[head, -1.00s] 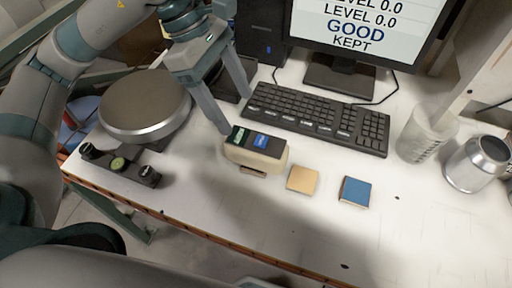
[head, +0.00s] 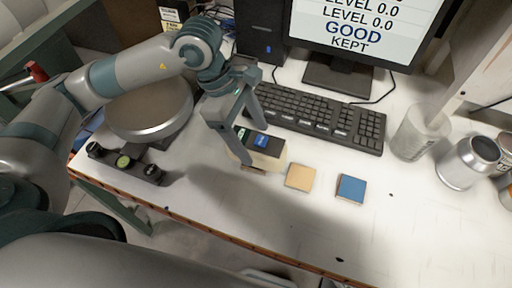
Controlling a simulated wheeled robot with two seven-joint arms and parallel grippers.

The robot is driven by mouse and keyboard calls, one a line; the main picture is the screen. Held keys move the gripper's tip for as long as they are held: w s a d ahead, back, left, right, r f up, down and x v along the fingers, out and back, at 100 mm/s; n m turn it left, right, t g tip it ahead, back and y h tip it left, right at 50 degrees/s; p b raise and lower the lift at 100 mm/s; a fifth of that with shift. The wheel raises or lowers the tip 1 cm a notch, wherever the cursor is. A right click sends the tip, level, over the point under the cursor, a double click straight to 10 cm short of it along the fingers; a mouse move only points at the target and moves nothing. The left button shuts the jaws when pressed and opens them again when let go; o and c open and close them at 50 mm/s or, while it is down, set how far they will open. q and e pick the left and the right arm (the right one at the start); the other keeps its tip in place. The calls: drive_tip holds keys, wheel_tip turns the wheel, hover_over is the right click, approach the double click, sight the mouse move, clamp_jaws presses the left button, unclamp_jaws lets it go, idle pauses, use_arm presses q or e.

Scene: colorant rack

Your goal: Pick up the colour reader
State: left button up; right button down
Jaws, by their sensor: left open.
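The colour reader (head: 270,158) is a small beige box with a dark top, a green patch and a blue label. It stands on the white bench in front of the keyboard. My left gripper (head: 254,142) is open above it, with one finger in front of its left end and the other at its back side. The near finger hides part of the reader's left end. I cannot tell whether the fingers touch it. My right gripper does not show.
A tan square (head: 300,177) and a blue square (head: 351,188) lie to the right. The keyboard (head: 318,118) and monitor stand (head: 338,76) are behind. A round metal plate (head: 150,110) is at left.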

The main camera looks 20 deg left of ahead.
sight(262, 149)
use_arm(q)
drive_tip(key=shift+d+f+p, duration=0.6)
drive_tip(key=shift+f+p, duration=0.05)
drive_tip(key=shift+p, duration=0.25)
drive_tip(key=shift+p+x, duration=0.55)
drive_tip(key=shift+x, duration=0.5)
drive_tip(key=shift+d+f, duration=0.3)
drive_tip(key=shift+f, duration=0.4)
drive_tip(key=shift+c, duration=0.3)
drive_tip(key=shift+r, duration=0.1)
clamp_jaws()
drive_tip(key=shift+r, duration=0.15)
